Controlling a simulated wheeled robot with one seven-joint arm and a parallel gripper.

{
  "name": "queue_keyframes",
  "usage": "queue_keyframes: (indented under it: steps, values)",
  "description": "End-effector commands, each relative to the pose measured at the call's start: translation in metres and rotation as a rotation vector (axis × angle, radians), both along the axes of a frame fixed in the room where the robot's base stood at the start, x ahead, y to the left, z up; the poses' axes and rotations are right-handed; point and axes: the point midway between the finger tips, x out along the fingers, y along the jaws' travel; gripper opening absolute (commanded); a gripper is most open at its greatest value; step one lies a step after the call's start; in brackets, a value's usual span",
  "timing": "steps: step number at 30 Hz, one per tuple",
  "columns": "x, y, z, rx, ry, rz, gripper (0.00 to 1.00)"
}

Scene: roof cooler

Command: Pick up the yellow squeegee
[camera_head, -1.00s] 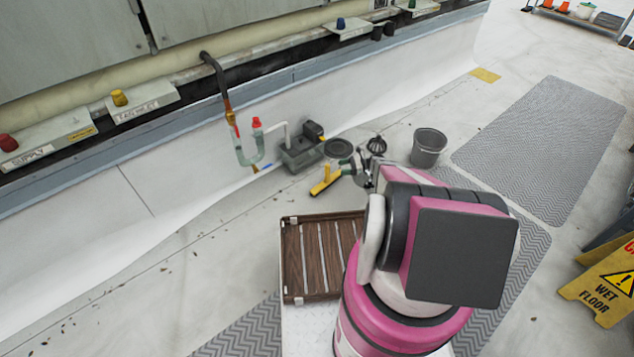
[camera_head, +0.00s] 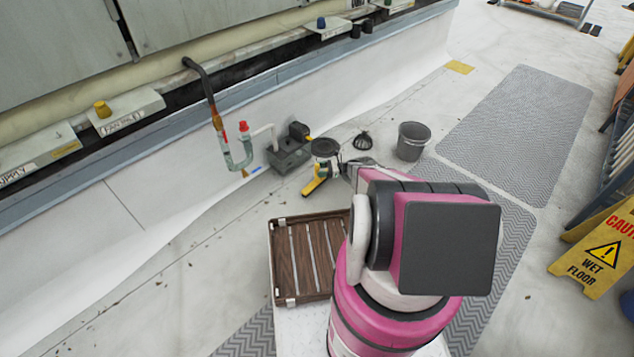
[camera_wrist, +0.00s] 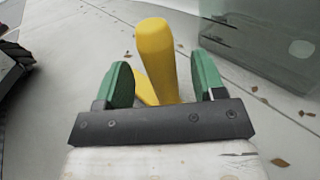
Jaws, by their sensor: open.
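The yellow squeegee (camera_head: 314,184) is on the pale floor in the head view, just left of my gripper (camera_head: 342,172). In the wrist view its thick yellow handle (camera_wrist: 156,58) rises between my gripper's two green fingers (camera_wrist: 162,85). The fingers are apart, one on each side of the handle, with a gap showing on both sides. A lower yellow part of the squeegee shows behind the left finger. The dark palm bar hides the bottom of the view, and my arm partly covers the squeegee in the head view.
A grey pump box (camera_head: 289,155) stands by the wall behind the squeegee. A dark round container (camera_head: 325,147), a black wire strainer (camera_head: 363,140) and a grey bucket (camera_head: 412,141) stand close by. A brown slatted tray (camera_head: 283,262) lies in front. A wet floor sign (camera_head: 597,252) is at right.

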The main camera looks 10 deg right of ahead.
Motion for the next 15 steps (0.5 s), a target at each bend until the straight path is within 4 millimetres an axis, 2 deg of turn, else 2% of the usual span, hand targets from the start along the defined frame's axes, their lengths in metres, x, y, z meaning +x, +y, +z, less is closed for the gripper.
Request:
queue_keyframes:
  steps: [7, 15]
  values:
    - [0.002, 0.035, 0.001, 0.0, 0.0, 0.002, 0.63]
    - [0.003, 0.039, 0.001, 0.0, 0.0, 0.0, 0.63]
